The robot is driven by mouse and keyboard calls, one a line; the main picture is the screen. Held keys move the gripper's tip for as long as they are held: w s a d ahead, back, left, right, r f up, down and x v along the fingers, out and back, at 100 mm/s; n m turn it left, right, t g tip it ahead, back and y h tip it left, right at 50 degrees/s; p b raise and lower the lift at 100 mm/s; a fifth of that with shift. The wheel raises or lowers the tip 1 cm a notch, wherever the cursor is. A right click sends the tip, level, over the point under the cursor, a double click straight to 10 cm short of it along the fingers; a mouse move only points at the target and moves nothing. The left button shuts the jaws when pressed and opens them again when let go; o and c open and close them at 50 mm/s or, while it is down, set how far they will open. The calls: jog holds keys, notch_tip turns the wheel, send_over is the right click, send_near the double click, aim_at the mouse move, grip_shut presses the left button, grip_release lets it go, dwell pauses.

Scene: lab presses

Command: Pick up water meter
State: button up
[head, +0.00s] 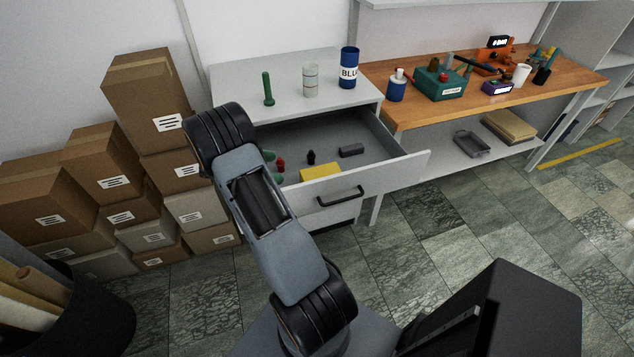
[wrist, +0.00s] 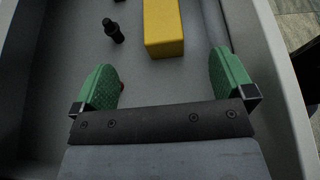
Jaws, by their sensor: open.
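No object is clearly recognisable as the water meter. The open drawer (head: 374,126) holds a small red object (head: 281,164), a small black knobbed object (head: 311,157), a yellow block (head: 320,172) and a dark grey box (head: 351,150). In the wrist view, the black object (wrist: 113,31) and yellow block (wrist: 163,28) lie ahead of my gripper (wrist: 163,72). Its green fingers are spread and empty. A reddish bit (wrist: 121,87) shows beside the left finger, which mostly hides it. In the head view my gripper (head: 272,167) is inside the drawer at its left end.
The cabinet top (head: 230,82) bears a green rod-like object (head: 267,88), a pale cylinder (head: 310,80) and a blue can (head: 349,68). Cardboard boxes (head: 100,165) are stacked to the left. A wooden workbench (head: 420,112) with tools stands to the right. Drawer walls surround my gripper.

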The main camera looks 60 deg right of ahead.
notch_tip(320, 180, down, 2)
jog(key=b, duration=0.2)
jog(key=p, duration=0.1)
send_near(311, 174)
jog(key=x, duration=0.5)
jog(key=shift+a+f, duration=0.1)
jog(key=shift+a, duration=0.05)
jog(key=p+x, duration=0.1)
jog(key=x, duration=0.3)
jog(key=shift+p, duration=0.4)
jog(key=shift+x, duration=0.75)
jog(key=c, duration=1.1)
